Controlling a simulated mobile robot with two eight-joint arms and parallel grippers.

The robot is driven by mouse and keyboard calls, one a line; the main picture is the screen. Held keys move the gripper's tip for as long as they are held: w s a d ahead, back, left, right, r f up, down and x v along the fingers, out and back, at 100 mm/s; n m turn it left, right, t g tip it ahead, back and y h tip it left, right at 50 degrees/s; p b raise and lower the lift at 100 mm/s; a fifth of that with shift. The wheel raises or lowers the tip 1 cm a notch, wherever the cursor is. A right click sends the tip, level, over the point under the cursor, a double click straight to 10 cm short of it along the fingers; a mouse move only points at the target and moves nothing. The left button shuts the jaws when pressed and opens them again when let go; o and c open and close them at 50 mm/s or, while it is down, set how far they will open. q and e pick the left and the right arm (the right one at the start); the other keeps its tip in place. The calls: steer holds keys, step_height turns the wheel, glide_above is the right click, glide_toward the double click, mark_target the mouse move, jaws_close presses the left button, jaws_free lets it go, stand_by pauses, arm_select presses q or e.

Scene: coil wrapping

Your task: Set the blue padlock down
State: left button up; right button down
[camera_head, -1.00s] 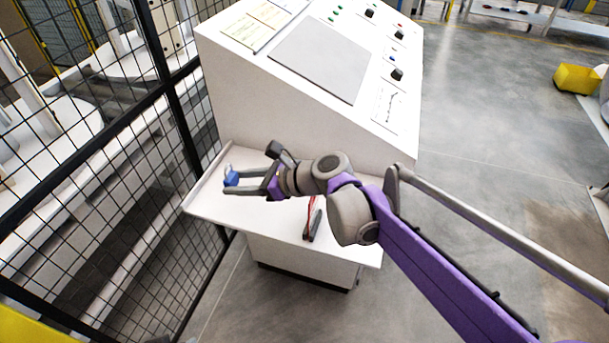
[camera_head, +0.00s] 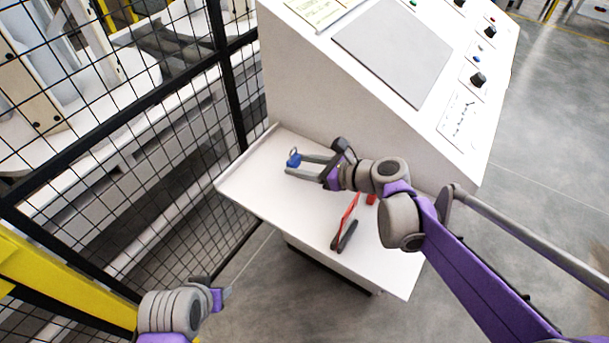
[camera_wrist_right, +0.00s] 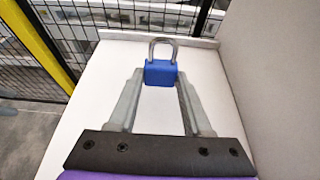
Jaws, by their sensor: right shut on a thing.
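The blue padlock (camera_head: 294,160) is at the left part of the white shelf (camera_head: 262,190), with its silver shackle up. In the right wrist view the padlock (camera_wrist_right: 160,73) stands upright between the two fingertips, shackle away from the palm. My right gripper (camera_head: 291,164) is shut on it, its fingers low along the shelf. I cannot tell whether the padlock touches the shelf or hangs just above it. My left gripper (camera_head: 222,294) is at the lower left, away from the shelf; its fingers are too small to read.
A red and dark grey tool (camera_head: 345,226) lies on the shelf right of the padlock, and a small red thing (camera_head: 371,199) lies near my right arm. The sloped console (camera_head: 395,50) rises behind. A black mesh fence (camera_head: 120,150) stands at the left.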

mark_target(302, 181)
steer(key=shift+f, duration=1.75)
steer(key=shift+b, duration=0.3)
steer(key=c, duration=0.6)
jaws_free()
steer(key=shift+f, duration=0.1)
steer(key=shift+r, duration=0.2)
steer(key=p+v, duration=0.1)
steer(key=v, duration=1.1)
